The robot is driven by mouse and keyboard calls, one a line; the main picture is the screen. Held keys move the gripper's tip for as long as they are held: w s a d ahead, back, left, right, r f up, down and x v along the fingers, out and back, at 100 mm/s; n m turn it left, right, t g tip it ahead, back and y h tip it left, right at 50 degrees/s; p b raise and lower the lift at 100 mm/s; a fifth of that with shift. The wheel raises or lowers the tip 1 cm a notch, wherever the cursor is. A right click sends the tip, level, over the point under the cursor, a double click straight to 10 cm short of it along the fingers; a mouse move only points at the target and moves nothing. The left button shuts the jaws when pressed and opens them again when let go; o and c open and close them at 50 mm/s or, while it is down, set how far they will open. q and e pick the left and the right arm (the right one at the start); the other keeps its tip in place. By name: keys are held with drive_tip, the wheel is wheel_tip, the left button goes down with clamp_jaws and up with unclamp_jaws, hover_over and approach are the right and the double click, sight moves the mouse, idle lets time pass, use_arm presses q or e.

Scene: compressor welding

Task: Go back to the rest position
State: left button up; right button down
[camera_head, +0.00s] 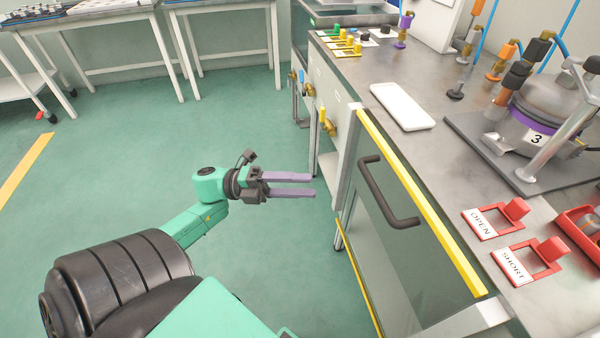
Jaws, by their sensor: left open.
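My left gripper (291,184) is in the head view, left of the workbench. Its two purple-grey fingers point right, apart from each other, with nothing between them. It is open and empty over the green floor. The fingertips are a short way from the cabinet's front edge and appear not to touch it. My left arm (190,228) comes in from the lower left, green and black. My right gripper is not in the picture.
The workbench (455,135) on the right has a door with a black handle (385,195) and yellow edging. On it are a white tray (402,106), a compressor (550,110) marked 3, and red OPEN (482,223) and SHORT (515,264) holders. The floor (120,140) at left is clear.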

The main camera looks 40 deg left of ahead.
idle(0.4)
use_arm(q)
drive_tip(key=w+a+f+n+t+y, duration=0.3)
drive_tip(key=a+f+n+t+y, duration=0.15)
drive_tip(key=f+n, duration=0.2)
drive_tip(key=w+a+f+n+t+y, duration=0.3)
drive_tip(key=a+f+n+y, duration=0.15)
drive_tip(key=f+n, duration=0.2)
wheel_tip(320, 180, down, 15)
drive_tip(key=s+a+n+g+y, duration=0.2)
drive_tip(key=a+n+y, duration=0.1)
drive_tip(key=n+y, duration=0.4)
drive_tip(key=s+d+f+n+g+y, duration=0.15)
drive_tip(key=s+f+n+g, duration=0.5)
drive_tip(key=f, duration=0.75)
drive_tip(key=s+d+f+n+g, duration=0.1)
drive_tip(key=s+d+f+g, duration=0.2)
drive_tip(key=s+d+f, duration=0.5)
drive_tip(key=s+d+f+n+g, duration=0.2)
drive_tip(key=s+f+g, duration=0.25)
drive_tip(key=s, duration=0.85)
wheel_tip(320, 180, up, 14)
drive_tip(key=s+a+p, duration=0.1)
drive_tip(key=s+p, duration=0.1)
drive_tip(key=p, duration=1.3)
drive_tip(key=shift+r+p, duration=0.2)
drive_tip(key=shift+p, duration=0.2)
